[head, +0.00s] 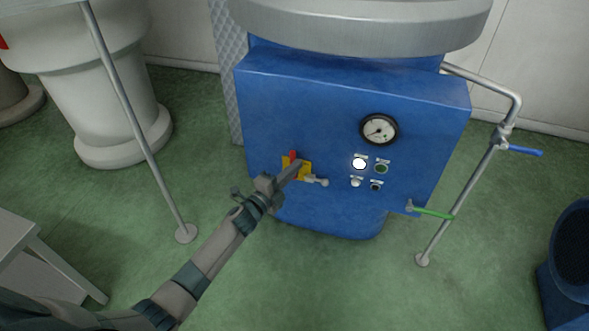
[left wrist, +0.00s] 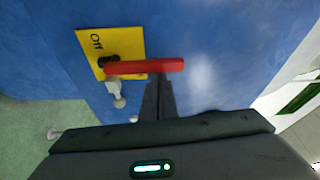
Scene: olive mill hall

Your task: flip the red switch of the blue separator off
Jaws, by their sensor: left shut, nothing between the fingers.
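The blue separator (head: 300,110) stands in the middle of the head view. On its front, at the lower left, a yellow plate (head: 305,172) carries the red switch (head: 292,155). In the left wrist view the red switch (left wrist: 150,66) is a bar reaching right from a dark hub on the yellow plate (left wrist: 128,42), which reads "Off" in one corner. My left gripper (head: 298,164) is shut and empty, its tips at the switch; in the left wrist view the fingertips (left wrist: 159,78) meet the bar's lower edge. I cannot tell whether they touch. My right gripper is not in view.
A small metal lever (head: 317,181) sits just right of the plate. A gauge (head: 379,130) and several lamps and buttons (head: 359,163) are further right. A pipe with a blue-handled valve (head: 525,151) and a green lever (head: 432,212) stands right. Green floor lies open in front.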

